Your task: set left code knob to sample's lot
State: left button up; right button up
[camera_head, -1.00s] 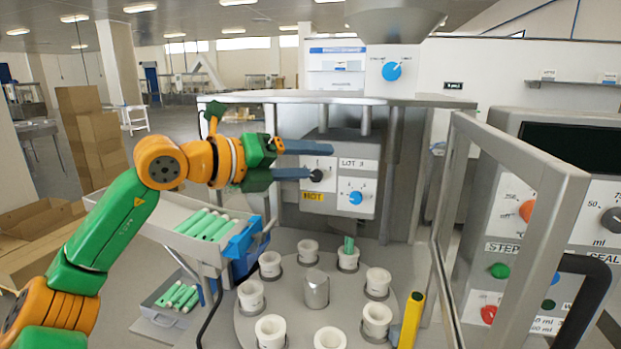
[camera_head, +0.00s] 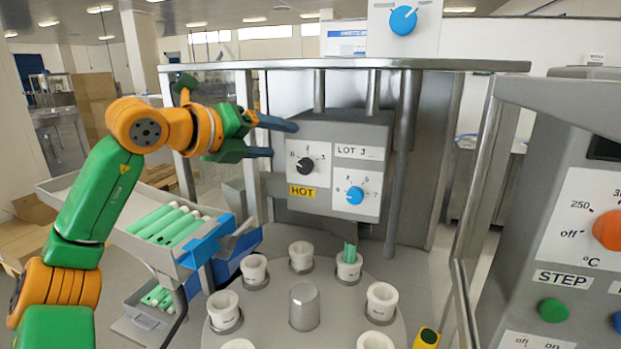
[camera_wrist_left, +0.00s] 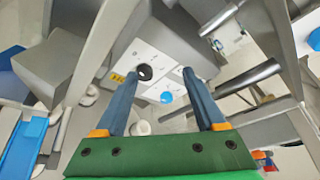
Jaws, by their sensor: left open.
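A grey panel (camera_head: 283,133) carries a black knob (camera_head: 306,165) on its left plate and a blue knob (camera_head: 355,195) on its right plate. In the left wrist view the black knob (camera_wrist_left: 145,72) and blue knob (camera_wrist_left: 167,97) appear between or beyond the fingers. The black knob's exact setting is too small to tell.
A turntable (camera_head: 270,310) with several white cups stands below; one cup (camera_head: 349,268) holds green pieces. A tray (camera_head: 130,240) with green tubes is at left. A grey frame (camera_head: 470,220) and a control box (camera_head: 560,230) stand at right.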

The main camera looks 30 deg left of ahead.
pick_arm(q)
jog(key=b, duration=0.4)
send_near(302, 167)
jog(key=p+x, duration=0.3)
jog(key=x, duration=0.5)
jog(key=shift+r, duration=0.1)
jog(key=shift+w, duration=0.2)
grip_shut()
pick_arm(e)
jog(key=shift+s+f, duration=0.2)
jog(key=shift+f, duration=0.85)
